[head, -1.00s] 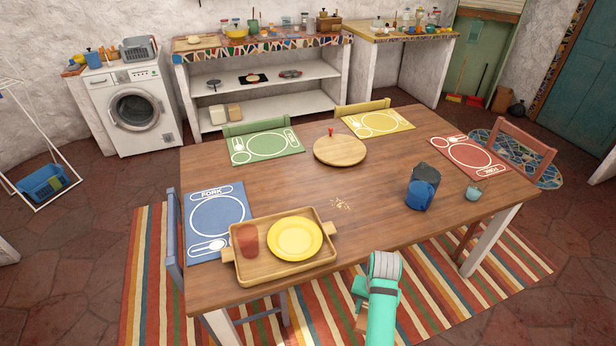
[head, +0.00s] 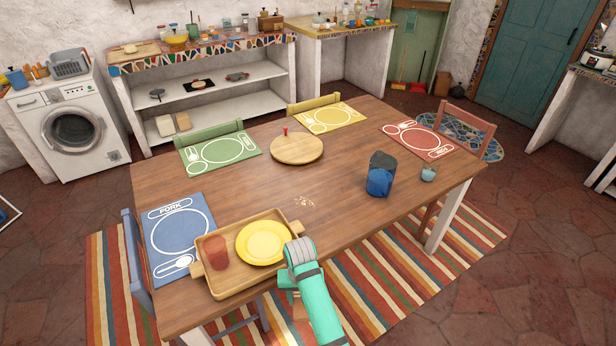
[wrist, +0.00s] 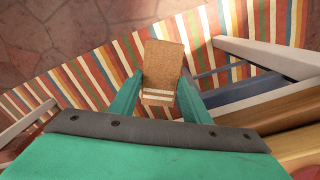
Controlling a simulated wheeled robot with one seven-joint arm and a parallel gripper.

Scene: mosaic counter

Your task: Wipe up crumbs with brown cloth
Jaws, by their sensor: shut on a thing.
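The crumbs (head: 304,202) lie in a small scatter on the bare wood of the dining table (head: 345,215), right of the wooden tray. In the wrist view, my gripper (wrist: 160,95) is shut on the brown cloth (wrist: 163,62), which sticks out between the two green fingers. Striped rug and floor show beneath the cloth, so it hangs clear of the tabletop. In the head view my arm reaches in from the bottom by the table's near edge; the fingertips are mostly hidden behind the wrist.
The wooden tray (head: 222,286) holds a yellow plate (head: 264,242) and a red cup (head: 217,253), close to my arm. A round board (head: 297,150), a blue jug (head: 380,176) and a small teal cup (head: 428,173) stand farther off. Bare table surrounds the crumbs.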

